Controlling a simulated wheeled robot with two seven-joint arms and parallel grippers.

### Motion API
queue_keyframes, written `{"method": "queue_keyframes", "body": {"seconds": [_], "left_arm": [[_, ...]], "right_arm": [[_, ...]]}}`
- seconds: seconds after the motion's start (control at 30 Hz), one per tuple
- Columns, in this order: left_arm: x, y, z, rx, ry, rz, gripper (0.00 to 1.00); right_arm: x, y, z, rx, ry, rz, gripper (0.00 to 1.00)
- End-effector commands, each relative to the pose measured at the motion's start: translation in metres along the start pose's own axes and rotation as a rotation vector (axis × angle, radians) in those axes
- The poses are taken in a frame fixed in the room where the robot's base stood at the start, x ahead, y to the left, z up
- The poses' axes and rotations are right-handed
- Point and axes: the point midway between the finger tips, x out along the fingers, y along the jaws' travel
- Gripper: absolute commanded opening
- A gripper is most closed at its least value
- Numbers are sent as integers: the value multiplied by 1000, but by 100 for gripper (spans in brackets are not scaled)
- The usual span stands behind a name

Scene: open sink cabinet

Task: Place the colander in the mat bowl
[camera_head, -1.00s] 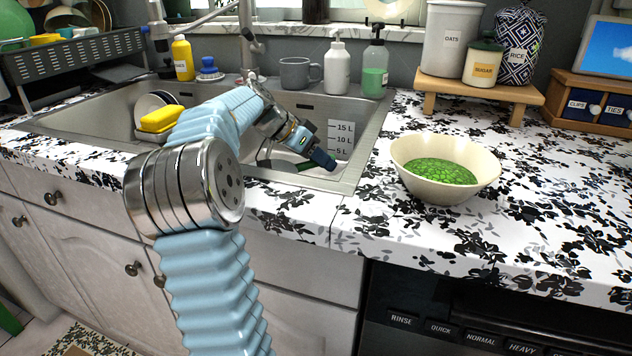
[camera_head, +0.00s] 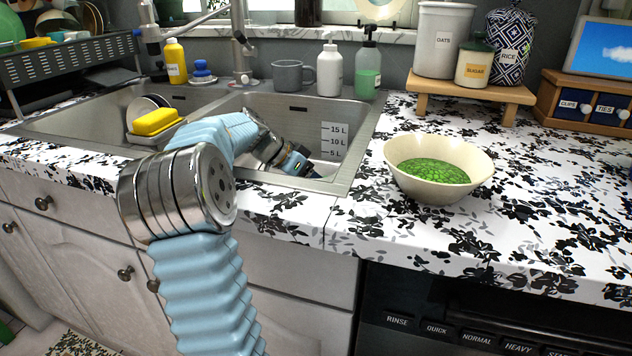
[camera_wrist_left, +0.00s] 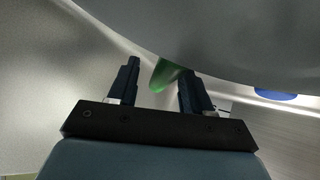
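A cream bowl (camera_head: 408,185) with green contents stands upright on the counter, right of the sink. I cannot tell whether it is the mat bowl. No colander is clearly recognisable in the head view. My left gripper (camera_head: 312,172) is low inside the right sink basin, by its front right side. In the left wrist view my left gripper (camera_wrist_left: 160,82) has its two fingers apart. A green object (camera_wrist_left: 166,75) shows in the gap beyond them; contact is unclear. A large grey curved surface (camera_wrist_left: 235,35) hangs close above; I cannot tell what it is. My right gripper is out of view.
The sink rim (camera_head: 345,187) borders the basin. A yellow sponge (camera_head: 157,121) lies near the divider. A grey mug (camera_head: 290,76), a white bottle (camera_head: 330,72) and a green soap bottle (camera_head: 367,82) stand behind. Counter around the cream bowl is free.

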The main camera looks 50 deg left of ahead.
Motion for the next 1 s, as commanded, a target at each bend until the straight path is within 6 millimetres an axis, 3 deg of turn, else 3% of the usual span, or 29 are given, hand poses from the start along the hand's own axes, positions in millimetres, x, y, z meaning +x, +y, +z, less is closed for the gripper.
{"method": "queue_keyframes", "body": {"seconds": [0.33,0.8,1.0], "left_arm": [[-6,0,-2,0,0,-2,49],[-104,0,-2,0,1,-2,49],[-121,0,-2,0,0,0,49]], "right_arm": [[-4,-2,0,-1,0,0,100],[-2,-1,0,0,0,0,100],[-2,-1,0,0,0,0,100]]}}
